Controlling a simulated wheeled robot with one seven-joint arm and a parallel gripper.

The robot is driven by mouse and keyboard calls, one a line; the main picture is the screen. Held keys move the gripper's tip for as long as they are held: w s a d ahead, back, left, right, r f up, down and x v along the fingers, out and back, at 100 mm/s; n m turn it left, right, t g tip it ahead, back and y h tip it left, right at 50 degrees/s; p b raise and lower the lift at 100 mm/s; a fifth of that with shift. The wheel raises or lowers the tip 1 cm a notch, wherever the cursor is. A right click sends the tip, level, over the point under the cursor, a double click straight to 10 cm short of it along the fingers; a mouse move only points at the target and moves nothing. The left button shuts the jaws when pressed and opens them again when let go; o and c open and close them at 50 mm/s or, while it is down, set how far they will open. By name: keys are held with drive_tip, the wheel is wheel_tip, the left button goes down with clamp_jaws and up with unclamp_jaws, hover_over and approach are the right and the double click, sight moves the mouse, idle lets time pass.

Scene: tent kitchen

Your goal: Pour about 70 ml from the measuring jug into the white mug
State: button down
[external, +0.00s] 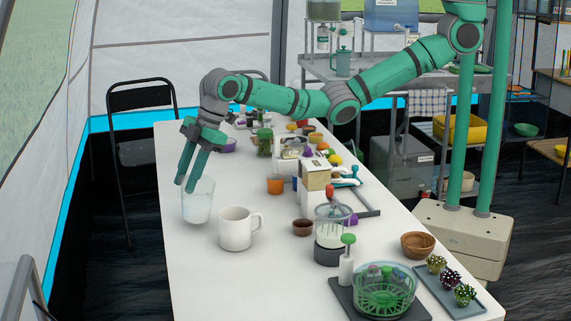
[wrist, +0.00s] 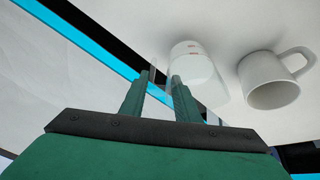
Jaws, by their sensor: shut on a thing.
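The measuring jug (external: 197,207) is a clear vessel with pale liquid low inside. It looks upright at the left edge of the white table. My gripper (external: 185,186) is shut on its rim from above, fingers pointing down. In the wrist view my gripper (wrist: 160,85) has its fingertips at the wall of the jug (wrist: 193,65), which has small red marks. The white mug (external: 235,230) stands upright just right of the jug, apart from it, handle to the right. It also shows in the wrist view (wrist: 268,82). I cannot tell whether the jug touches the table.
A small brown bowl (external: 302,227) and a blender-like jar (external: 330,229) stand right of the mug. A green basket (external: 384,290) sits at the front. The table (external: 200,274) is clear in front of the mug.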

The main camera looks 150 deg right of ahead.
drive_tip(key=a+r+h, duration=0.3)
drive_tip(key=shift+w+n, duration=0.3)
drive_tip(key=shift+w, duration=0.05)
drive_tip(key=shift+w+a+r+n+g+h, duration=0.25)
drive_tip(key=shift+a+r+h, duration=0.55)
drive_tip(key=shift+a+h, duration=0.25)
drive_tip(key=shift+w+a+r+n+g+h, duration=0.15)
drive_tip(key=shift+a+r+n+h, duration=0.1)
drive_tip(key=shift+a+r+h, duration=0.65)
drive_tip(key=shift+a+r+h, duration=0.3)
drive_tip(key=shift+a+h, duration=0.2)
drive_tip(key=shift+h, duration=0.05)
drive_tip(key=shift+w+a+r+n+h, duration=0.1)
drive_tip(key=shift+a+r+n+h, duration=0.15)
drive_tip(key=shift+a+h, duration=0.25)
drive_tip(key=shift+w+a+r+n+h, duration=0.15)
drive_tip(key=shift+a+r+h, duration=0.15)
drive_tip(key=shift+a+h, duration=0.15)
idle(0.7)
drive_tip(key=shift+d, duration=0.1)
drive_tip(key=shift+s+d+f+m+y, duration=0.2)
drive_tip(key=shift+d+f+m+y, duration=0.15)
drive_tip(key=shift+d+f+y, duration=0.8)
drive_tip(key=shift+s+d+f+m+y, duration=0.3)
drive_tip(key=shift+d+f+y, duration=0.4)
drive_tip(key=shift+y, duration=0.8)
